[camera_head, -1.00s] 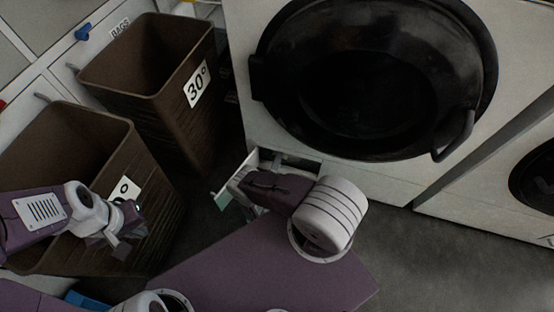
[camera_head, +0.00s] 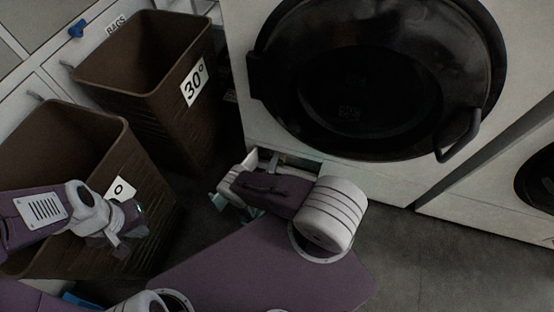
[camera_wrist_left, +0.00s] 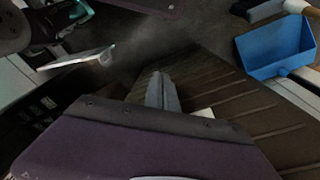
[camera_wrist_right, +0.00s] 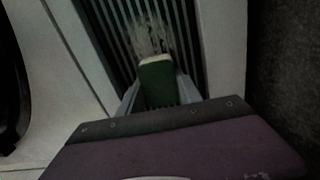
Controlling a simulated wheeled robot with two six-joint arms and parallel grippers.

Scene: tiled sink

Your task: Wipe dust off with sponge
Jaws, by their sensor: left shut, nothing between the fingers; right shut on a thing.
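A green sponge (camera_wrist_right: 160,82) is held between the fingers of my right gripper (camera_wrist_right: 157,98) in the right wrist view. Its far end is over a ribbed dark surface (camera_wrist_right: 110,35), and I cannot tell whether it touches. A pale grey dust patch (camera_wrist_right: 149,36) lies on the ribs just beyond the sponge. In the head view my right arm reaches to the opening (camera_head: 283,160) low on the washing machine and hides the sponge. My left gripper (camera_head: 122,240) is shut and empty in front of the near basket; it also shows in the left wrist view (camera_wrist_left: 163,90).
Two brown baskets (camera_head: 150,90) (camera_head: 75,125) stand at the left. The washing machine (camera_head: 400,175) with a round dark door rises behind my right arm. A blue dustpan (camera_wrist_left: 275,48) lies on the floor. Bare floor (camera_head: 450,265) shows at the right.

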